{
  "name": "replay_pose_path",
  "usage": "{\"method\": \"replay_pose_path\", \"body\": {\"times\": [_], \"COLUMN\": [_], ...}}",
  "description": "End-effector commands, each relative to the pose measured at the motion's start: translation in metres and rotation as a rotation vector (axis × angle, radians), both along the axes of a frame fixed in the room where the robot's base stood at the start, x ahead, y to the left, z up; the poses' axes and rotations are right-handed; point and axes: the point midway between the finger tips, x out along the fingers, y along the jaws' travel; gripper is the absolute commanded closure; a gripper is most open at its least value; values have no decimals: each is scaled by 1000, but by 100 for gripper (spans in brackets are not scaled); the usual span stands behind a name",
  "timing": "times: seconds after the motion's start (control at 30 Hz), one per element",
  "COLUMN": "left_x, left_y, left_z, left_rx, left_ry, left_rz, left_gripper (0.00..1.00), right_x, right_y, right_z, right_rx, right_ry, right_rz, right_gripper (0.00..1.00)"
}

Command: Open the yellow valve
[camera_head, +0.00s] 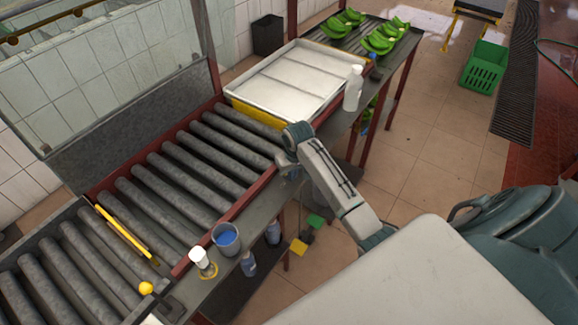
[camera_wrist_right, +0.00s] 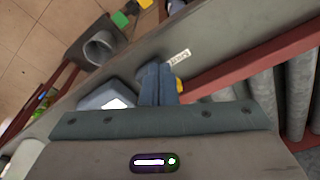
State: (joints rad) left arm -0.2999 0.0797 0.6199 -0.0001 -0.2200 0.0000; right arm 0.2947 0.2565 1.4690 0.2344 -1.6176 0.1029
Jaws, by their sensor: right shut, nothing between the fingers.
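A small yellow part (camera_wrist_right: 180,84) shows in the right wrist view just beside my right gripper's fingers, next to a grey rail with a white label. It is mostly hidden and may be the yellow valve; I cannot tell its position or whether the fingers touch it. My right gripper (camera_wrist_right: 158,70) is shut and empty, its fingers together over the rail. In the head view my right arm reaches to the conveyor's side rail, and its fingers are largely hidden. My left gripper is not in view.
A roller conveyor (camera_head: 175,180) runs along the left. A white tray (camera_head: 290,75) and white bottle (camera_head: 353,88) stand beyond my arm. A blue-filled cup (camera_head: 226,239) is on the rail. Yellow (camera_head: 299,247) and green (camera_head: 316,222) pieces show below.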

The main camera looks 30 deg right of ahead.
Motion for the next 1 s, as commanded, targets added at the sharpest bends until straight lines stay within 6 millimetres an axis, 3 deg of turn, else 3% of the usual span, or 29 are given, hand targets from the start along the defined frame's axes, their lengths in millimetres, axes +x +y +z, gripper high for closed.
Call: {"method": "replay_pose_path", "body": {"times": [0.6, 1.0], "left_x": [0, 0], "left_y": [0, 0], "left_z": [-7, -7], "left_rx": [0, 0], "left_ry": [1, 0], "left_rz": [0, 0], "left_gripper": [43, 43], "right_x": [0, 7], "right_y": [0, 4], "right_z": [-21, -22], "right_rx": [0, 1], "right_ry": [1, 0], "right_rz": [0, 0], "right_gripper": [100, 100]}}
